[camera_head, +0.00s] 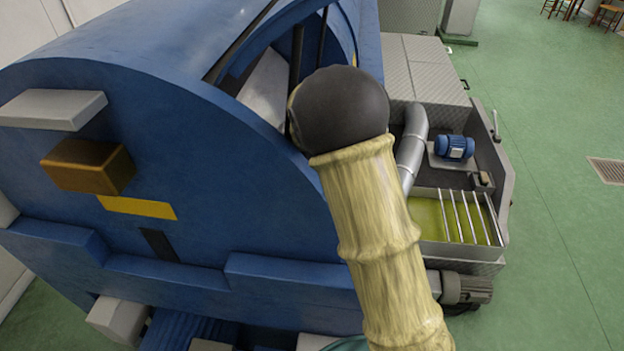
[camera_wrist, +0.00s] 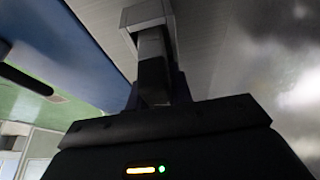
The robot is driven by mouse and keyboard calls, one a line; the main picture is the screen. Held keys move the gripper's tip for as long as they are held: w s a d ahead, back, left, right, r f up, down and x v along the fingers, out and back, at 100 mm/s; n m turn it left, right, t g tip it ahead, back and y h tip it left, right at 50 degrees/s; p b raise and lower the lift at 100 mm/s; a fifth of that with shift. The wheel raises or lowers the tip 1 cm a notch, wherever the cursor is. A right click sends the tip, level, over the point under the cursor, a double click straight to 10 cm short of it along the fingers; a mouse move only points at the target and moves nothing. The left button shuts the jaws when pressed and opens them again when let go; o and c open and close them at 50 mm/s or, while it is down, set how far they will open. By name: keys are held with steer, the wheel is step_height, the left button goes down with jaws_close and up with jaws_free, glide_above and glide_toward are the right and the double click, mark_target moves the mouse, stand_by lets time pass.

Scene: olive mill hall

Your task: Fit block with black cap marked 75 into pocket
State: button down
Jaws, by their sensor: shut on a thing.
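In the wrist view my gripper (camera_wrist: 152,80) points up the picture, its dark fingers close together. It is shut on a pale grey block (camera_wrist: 147,14) at the fingertips, near the top edge. No black cap and no mark 75 can be read on it. My gripper is not visible in the head view. No pocket can be made out for certain in either view.
A big blue machine (camera_head: 190,160) fills the left of the head view. A grey block (camera_head: 52,110) and a brown block (camera_head: 92,166) stick out from its face. My arm crosses the middle.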

steer(key=shift+f, duration=0.15)
steer(key=c, duration=1.3)
jaws_free()
steer(key=shift+d, duration=0.1)
steer(key=shift+c, duration=0.2)
steer(key=shift+o, duration=0.5)
steer(key=shift+f, duration=0.15)
steer(key=shift+d, duration=0.1)
